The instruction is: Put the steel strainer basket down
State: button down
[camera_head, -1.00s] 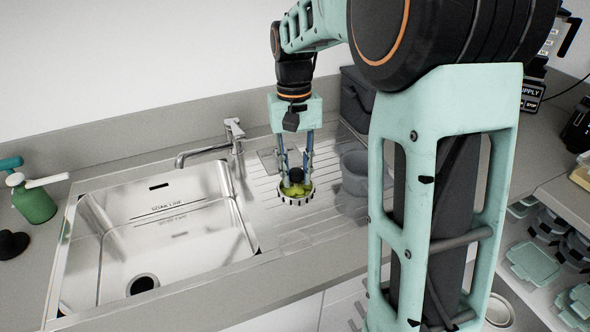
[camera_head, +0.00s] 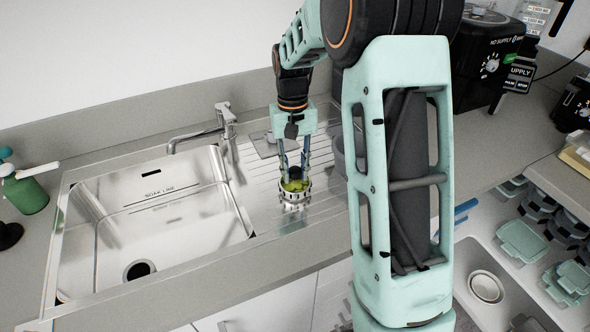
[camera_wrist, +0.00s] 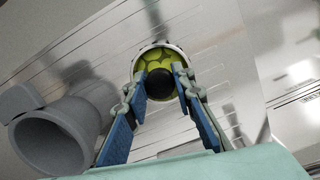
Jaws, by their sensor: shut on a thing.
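The steel strainer basket (camera_head: 295,196) is a small slotted metal cup with yellow-green contents and a black knob (camera_wrist: 160,83) in its middle. It is upright over the ribbed drainboard (camera_head: 256,182), right of the sink. My gripper (camera_head: 293,176) points down from above, its two blue-sided fingers shut on the knob. In the wrist view the basket's rim (camera_wrist: 137,62) shows beyond the fingertips. A reflection lies just under the basket in the head view; I cannot tell whether its bottom touches the drainboard.
The empty sink bowl (camera_head: 150,225) lies left of the basket, with a faucet (camera_head: 205,131) behind it. A grey cup (camera_wrist: 58,135) stands close beside the basket. A green bottle (camera_head: 28,194) is at far left. Bare drainboard surrounds the basket's near and left sides.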

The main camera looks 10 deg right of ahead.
jog(key=shift+f, duration=0.2)
jog(key=c, duration=1.7)
grip_release()
jog(key=shift+o, duration=0.2)
jog(key=shift+r, duration=0.15)
notch_tip(320, 180, up, 12)
jog(key=w, duration=0.1)
jog(key=shift+w, duration=0.2)
jog(key=shift+w, duration=0.1)
